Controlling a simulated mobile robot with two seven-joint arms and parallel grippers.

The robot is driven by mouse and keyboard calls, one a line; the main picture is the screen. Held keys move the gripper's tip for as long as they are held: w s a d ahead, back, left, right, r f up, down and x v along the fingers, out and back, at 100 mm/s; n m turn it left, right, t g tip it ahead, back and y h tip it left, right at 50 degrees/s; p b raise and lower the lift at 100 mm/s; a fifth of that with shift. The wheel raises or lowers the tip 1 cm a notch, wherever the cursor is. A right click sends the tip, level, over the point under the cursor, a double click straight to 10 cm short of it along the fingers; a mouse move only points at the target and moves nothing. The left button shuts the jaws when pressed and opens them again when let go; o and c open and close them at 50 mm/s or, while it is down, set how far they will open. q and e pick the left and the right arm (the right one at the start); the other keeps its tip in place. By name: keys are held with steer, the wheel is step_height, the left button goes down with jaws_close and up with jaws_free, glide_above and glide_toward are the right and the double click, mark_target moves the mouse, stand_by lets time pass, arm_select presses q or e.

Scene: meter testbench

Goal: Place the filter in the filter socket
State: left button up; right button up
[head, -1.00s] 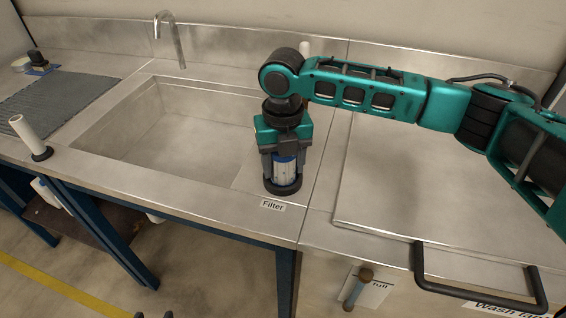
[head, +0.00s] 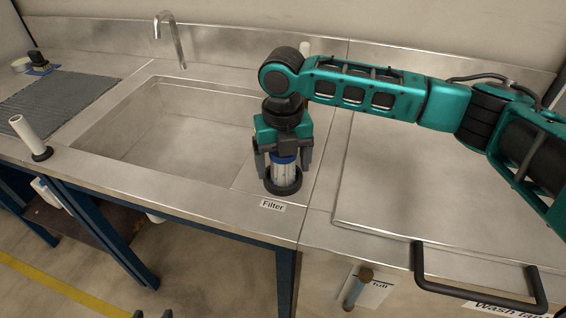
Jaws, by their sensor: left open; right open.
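The filter (head: 285,172) is a white cylinder with a blue band at its top. It stands upright in the dark round filter socket (head: 283,190) at the front right corner of the sink, behind the "Filter" label (head: 272,206). My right gripper (head: 284,168) points down over the filter, with its fingers spread on either side and apart from it. The top of the filter is hidden by the gripper.
The open sink basin (head: 170,130) with a faucet (head: 172,38) lies to the left. A tilted white cylinder (head: 28,132) stands on a dark base at the left. A metal lid with a black handle (head: 480,285) is at the right.

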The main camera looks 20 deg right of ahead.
step_height(320, 180, up, 12)
steer(key=shift+f+p, duration=0.1)
steer(key=shift+p, duration=0.35)
